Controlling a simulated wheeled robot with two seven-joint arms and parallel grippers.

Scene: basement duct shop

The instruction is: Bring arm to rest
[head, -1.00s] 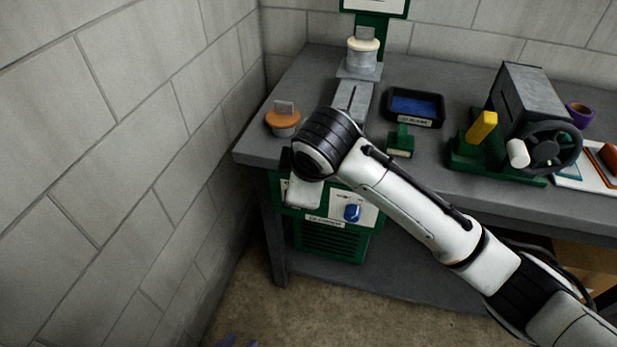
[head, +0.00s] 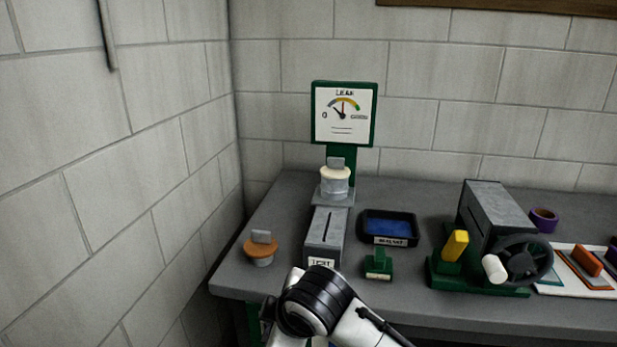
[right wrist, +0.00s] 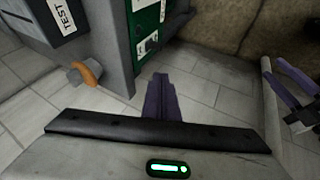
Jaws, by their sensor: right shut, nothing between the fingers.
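My right arm (head: 318,302) shows in the head view at the bottom centre, its black-banded white joint in front of the bench's front edge. Its gripper is hidden there. In the right wrist view my right gripper (right wrist: 160,80) has its purple fingers together with nothing between them, above the pale tiled surface and beside the green panel (right wrist: 146,28). At the right edge of that view are purple finger-like parts with black pieces, which look like my left gripper (right wrist: 286,84); they are cut off and their opening is unclear. The left arm is not in the head view.
The grey bench (head: 400,275) carries a leak gauge (head: 344,114), a slotted test block (head: 326,238), a blue-lined tray (head: 389,227), a green block (head: 378,264), a handwheel machine (head: 490,235) and purple tape (head: 544,219). An orange-rimmed piece (head: 261,250) sits near the left corner. A block wall (head: 120,180) closes the left side.

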